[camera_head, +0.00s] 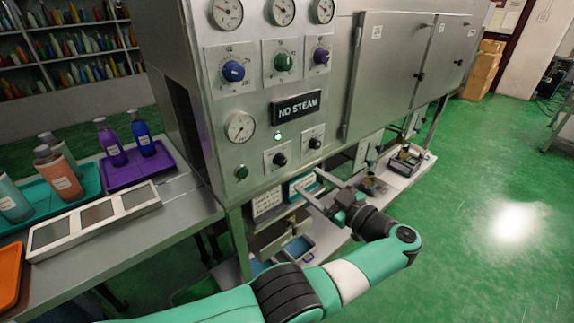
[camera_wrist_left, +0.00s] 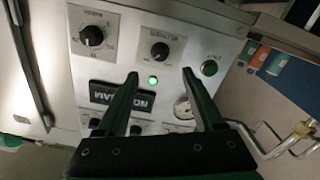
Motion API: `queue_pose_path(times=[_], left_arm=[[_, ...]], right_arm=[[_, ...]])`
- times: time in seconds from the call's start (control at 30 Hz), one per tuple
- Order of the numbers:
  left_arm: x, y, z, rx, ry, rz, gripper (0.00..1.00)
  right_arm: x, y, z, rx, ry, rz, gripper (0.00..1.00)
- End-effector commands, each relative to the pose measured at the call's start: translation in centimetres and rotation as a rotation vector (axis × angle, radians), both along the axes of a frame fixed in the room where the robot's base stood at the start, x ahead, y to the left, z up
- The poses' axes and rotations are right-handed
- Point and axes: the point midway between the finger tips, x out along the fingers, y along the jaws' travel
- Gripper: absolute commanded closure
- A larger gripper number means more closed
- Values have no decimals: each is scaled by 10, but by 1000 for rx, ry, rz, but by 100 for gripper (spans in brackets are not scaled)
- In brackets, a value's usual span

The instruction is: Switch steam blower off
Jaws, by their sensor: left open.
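The steel control panel (camera_head: 225,110) carries two small black rotary knobs below the NO STEAM sign (camera_head: 296,107): a left knob (camera_head: 280,159) and a right knob (camera_head: 314,143). In the upside-down left wrist view, these are the smaller knob (camera_wrist_left: 160,50) and the larger-looking knob (camera_wrist_left: 91,36). Their labels are too small to read surely, so I cannot tell which is the blower's. A small lamp (camera_head: 279,136) glows green; it also shows in the wrist view (camera_wrist_left: 153,80). My left gripper (camera_head: 308,181) is open and empty, below the knobs, apart from the panel. My right gripper is out of view.
A green button (camera_head: 241,172) sits left of the knobs. Dials and larger blue and green knobs (camera_head: 283,61) are higher up. Left, a bench holds a purple tray (camera_head: 134,172) of bottles and a white frame (camera_head: 95,218). Open green floor (camera_head: 480,200) lies right.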

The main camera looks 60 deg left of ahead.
Motion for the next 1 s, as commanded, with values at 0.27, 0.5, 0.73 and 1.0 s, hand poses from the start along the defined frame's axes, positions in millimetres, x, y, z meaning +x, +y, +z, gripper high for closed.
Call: queue_pose_path(times=[0.27,0.5,0.73,1.0], left_arm=[[-16,61,-1,2,-3,3,31],[-23,93,-1,1,-1,0,31],[-23,97,1,1,-1,-1,31],[-23,96,1,1,-1,-1,67]], right_arm=[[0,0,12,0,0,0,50],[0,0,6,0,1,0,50],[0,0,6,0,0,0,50],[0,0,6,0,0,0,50]])
